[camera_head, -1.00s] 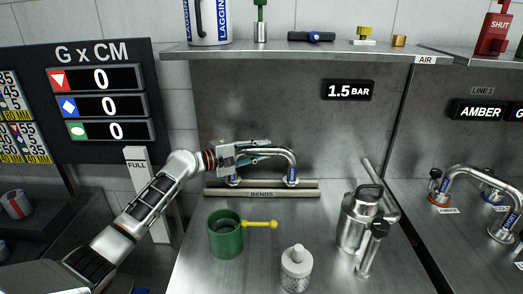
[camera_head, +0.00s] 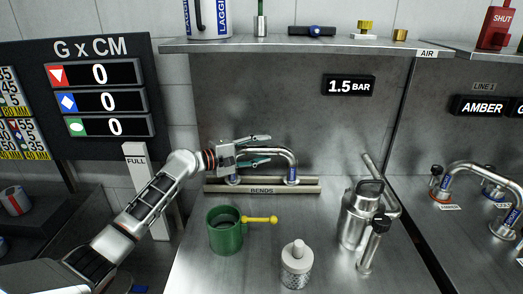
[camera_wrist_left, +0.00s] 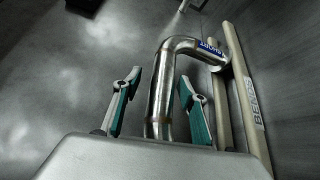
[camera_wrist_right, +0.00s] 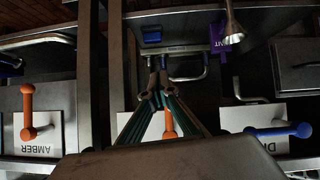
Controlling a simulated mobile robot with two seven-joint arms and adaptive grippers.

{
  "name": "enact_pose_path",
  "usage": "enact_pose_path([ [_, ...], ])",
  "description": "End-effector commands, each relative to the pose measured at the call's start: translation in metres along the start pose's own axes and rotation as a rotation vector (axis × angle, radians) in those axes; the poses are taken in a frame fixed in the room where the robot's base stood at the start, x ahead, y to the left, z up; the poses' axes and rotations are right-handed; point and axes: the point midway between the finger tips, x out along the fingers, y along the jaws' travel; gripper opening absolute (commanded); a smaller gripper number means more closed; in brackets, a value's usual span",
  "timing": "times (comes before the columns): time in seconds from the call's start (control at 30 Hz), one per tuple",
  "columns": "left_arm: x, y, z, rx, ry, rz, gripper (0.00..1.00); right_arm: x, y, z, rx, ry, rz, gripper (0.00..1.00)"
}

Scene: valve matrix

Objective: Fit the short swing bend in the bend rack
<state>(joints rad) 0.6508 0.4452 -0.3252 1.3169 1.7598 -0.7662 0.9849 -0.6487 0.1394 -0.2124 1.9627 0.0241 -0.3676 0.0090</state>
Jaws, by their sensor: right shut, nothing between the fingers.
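A shiny bent pipe, the swing bend (camera_head: 289,157), stands in the bend rack (camera_head: 262,189) marked BENDS, with both legs down at the rack. It has blue labels, too small to read surely in the head view. My left gripper (camera_head: 268,149) is open, its fingers apart on either side of the bend's top left part. In the left wrist view, the bend (camera_wrist_left: 163,95) runs between the open fingers (camera_wrist_left: 160,79), with gaps on both sides; the rack (camera_wrist_left: 243,95) is at right. My right gripper (camera_wrist_right: 155,92) is shut and empty in the right wrist view.
Another bend (camera_head: 478,174) is at the right, by the AMBER port. An orange handle (camera_wrist_right: 28,112) and a blue one (camera_wrist_right: 278,130) flank my right gripper.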

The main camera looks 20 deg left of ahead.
Motion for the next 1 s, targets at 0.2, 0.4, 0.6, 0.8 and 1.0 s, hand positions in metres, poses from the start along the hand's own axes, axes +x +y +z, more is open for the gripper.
enact_pose_path([
  [0.2,-0.004,-0.003,-0.001,0.0,0.001,-0.005,0.42,0.0,0.001,0.001,-0.005,-0.003,0.001,0.0],
  [0.4,-0.035,-0.003,-0.001,0.002,0.002,-0.005,0.42,0.0,0.001,0.001,-0.002,-0.002,0.0,0.0],
  [0.6,-0.076,-0.002,-0.001,0.003,0.002,-0.006,0.42,0.0,0.0,0.001,-0.001,-0.001,0.0,0.0],
  [0.8,-0.107,-0.002,0.0,0.0,0.0,-0.003,0.42,0.0,0.0,0.001,-0.001,-0.001,0.0,0.0],
  [1.0,-0.119,0.0,0.0,0.0,0.0,-0.001,0.42,0.0,0.0,0.001,0.0,-0.001,0.0,0.0],
])
